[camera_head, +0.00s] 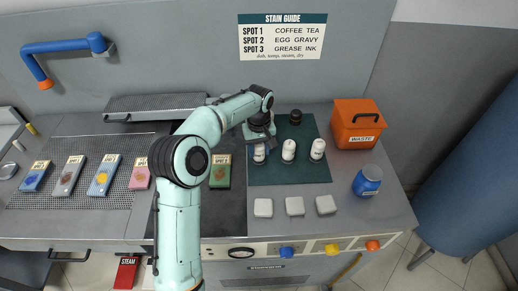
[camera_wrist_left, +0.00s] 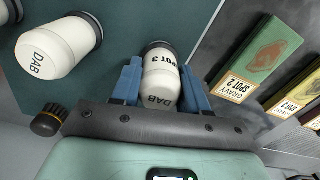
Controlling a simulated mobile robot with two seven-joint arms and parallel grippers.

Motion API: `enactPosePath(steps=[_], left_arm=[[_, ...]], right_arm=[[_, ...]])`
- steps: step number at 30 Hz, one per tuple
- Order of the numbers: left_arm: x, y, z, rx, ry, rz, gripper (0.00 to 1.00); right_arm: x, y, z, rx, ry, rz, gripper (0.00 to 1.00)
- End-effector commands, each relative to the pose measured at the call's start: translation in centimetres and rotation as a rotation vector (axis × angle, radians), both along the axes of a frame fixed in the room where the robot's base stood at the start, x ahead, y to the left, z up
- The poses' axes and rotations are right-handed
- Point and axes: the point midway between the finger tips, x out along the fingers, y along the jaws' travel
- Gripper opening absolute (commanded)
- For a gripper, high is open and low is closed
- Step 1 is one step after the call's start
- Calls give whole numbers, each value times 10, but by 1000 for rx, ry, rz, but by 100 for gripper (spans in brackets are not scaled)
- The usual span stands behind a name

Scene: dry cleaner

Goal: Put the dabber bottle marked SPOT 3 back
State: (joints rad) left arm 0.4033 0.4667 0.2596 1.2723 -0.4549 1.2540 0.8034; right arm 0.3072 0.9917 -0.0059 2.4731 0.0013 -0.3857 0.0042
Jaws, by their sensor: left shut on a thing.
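The dabber bottle marked SPOT 3 (camera_wrist_left: 162,78) is white with a dark collar, and its label shows in the left wrist view. My left gripper (camera_wrist_left: 160,88) is shut on it, a blue finger on each side. In the head view my left gripper (camera_head: 259,146) is over the left part of the dark green mat (camera_head: 290,177), with the held bottle (camera_head: 259,156) under it. Whether the bottle touches the mat is unclear. Two similar white bottles stand to its right, a middle one (camera_head: 288,150) and a right one (camera_head: 317,150). My right gripper is out of view.
A dark round item (camera_head: 295,117) is at the mat's back. An orange waste box (camera_head: 357,125) and blue jar (camera_head: 368,181) stand right of it. Several white pads (camera_head: 295,206) lie in front. A green spot card (camera_head: 220,171) is left of the mat. A stain guide (camera_head: 282,37) hangs behind.

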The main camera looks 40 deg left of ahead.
Motion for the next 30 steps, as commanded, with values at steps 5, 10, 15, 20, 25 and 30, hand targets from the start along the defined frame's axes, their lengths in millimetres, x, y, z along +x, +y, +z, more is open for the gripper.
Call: enactPosePath(steps=[5,10,15,20,25,30], left_arm=[[0,0,0,0,-1,0,13],[0,0,-3,0,0,0,63],[0,0,-3,0,0,0,69],[0,0,-1,0,0,0,69],[1,0,17,2,-4,1,69],[2,0,55,3,-6,0,69]], right_arm=[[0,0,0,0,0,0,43],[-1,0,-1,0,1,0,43],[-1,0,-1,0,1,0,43],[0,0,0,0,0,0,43],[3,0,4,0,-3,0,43],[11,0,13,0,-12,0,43]])
